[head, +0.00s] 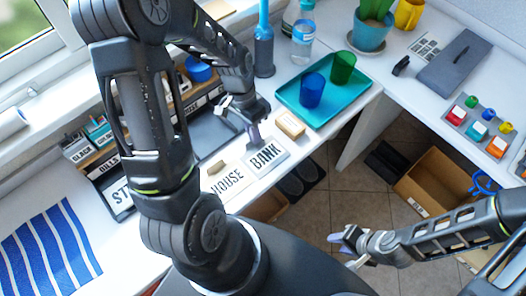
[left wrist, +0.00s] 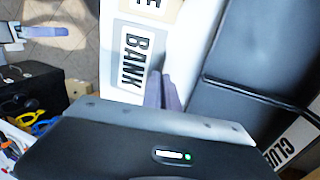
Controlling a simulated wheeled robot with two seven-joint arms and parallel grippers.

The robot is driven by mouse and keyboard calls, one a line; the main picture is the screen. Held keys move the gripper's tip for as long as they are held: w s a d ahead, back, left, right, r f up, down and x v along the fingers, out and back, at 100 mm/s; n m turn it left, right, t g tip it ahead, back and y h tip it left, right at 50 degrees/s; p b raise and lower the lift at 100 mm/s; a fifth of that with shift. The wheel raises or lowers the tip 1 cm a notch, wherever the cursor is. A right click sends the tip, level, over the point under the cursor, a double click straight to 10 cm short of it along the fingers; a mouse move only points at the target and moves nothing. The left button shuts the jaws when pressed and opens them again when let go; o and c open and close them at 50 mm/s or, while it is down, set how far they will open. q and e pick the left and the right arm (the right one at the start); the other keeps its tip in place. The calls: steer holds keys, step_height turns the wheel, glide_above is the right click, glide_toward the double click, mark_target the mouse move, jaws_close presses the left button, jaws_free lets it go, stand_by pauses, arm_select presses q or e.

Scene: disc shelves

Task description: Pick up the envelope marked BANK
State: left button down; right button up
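The envelope marked BANK (head: 277,168) lies flat near the front edge of the white desk. It also shows in the left wrist view (left wrist: 125,85), with its label running down. My left gripper (head: 254,138) points down at the far edge of this envelope. In the left wrist view its two purple fingertips (left wrist: 163,88) are close together beside the label; whether they touch or pinch the envelope cannot be told. The envelope marked HOUSE (head: 230,186) lies to the left of BANK. My right gripper (head: 350,246) is open and empty over the floor.
A tan block (head: 291,125) lies behind BANK. A teal tray (head: 354,105) holds a blue cup (head: 312,90) and a green cup (head: 343,67). A dark tray (left wrist: 240,70) is beside my left fingers. Labelled boxes stand along the window. A cardboard box (head: 425,180) is on the floor.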

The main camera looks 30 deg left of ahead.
stand_by(0.4)
arm_select(q)
steer(key=d+v, duration=0.2)
steer(key=v, duration=0.7)
steer(key=shift+s+r, duration=0.3)
steer(key=shift+r, duration=0.35)
